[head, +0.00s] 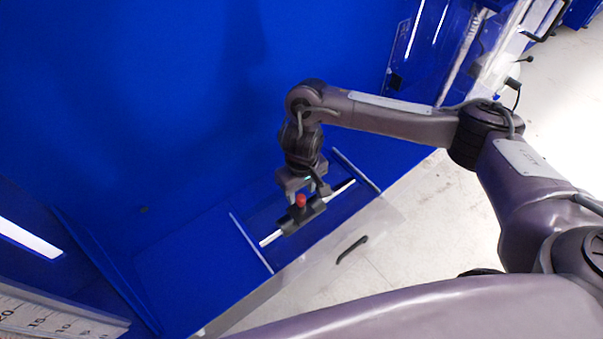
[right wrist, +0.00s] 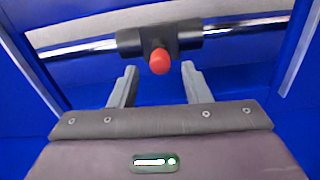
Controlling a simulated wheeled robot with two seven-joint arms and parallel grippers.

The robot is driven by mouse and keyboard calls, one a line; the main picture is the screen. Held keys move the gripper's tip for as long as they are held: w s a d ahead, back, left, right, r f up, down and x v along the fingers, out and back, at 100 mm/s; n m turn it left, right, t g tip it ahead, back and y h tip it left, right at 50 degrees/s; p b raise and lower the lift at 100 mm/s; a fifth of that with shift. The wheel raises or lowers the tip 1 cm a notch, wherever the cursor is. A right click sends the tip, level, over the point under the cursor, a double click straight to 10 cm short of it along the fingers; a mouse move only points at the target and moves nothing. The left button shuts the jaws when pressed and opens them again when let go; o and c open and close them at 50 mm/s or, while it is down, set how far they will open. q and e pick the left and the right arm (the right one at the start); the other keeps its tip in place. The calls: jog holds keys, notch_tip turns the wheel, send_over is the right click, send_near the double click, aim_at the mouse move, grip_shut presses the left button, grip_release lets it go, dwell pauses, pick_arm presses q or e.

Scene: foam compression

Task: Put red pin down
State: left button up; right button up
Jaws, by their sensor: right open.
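The red pin (head: 300,200) has a rounded red head. It stands on a black block (head: 302,214) that sits on a metal rod (head: 271,237). In the right wrist view the red pin (right wrist: 160,61) is in front of the black block (right wrist: 186,36), between the lines of my fingers and just beyond their tips. My right gripper (right wrist: 158,72) is open, with its two grey fingers apart and nothing visible between them. In the head view my right gripper (head: 296,192) is right behind the pin. Whether a finger touches the pin cannot be told. My left gripper is not in view.
The rod crosses a blue recess with light strips on both sides. A clear panel (head: 335,240) with a black handle (head: 352,250) is at the front. Blue walls (head: 150,90) stand behind and to the left. A ruler-like scale (head: 50,318) is at lower left.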

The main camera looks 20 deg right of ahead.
aim_at(302, 199)
notch_tip(302, 199, up, 12)
jog(key=p, duration=0.3)
jog(key=shift+f, duration=0.15)
jog(key=shift+s+f, duration=0.1)
jog(key=shift+s, duration=0.1)
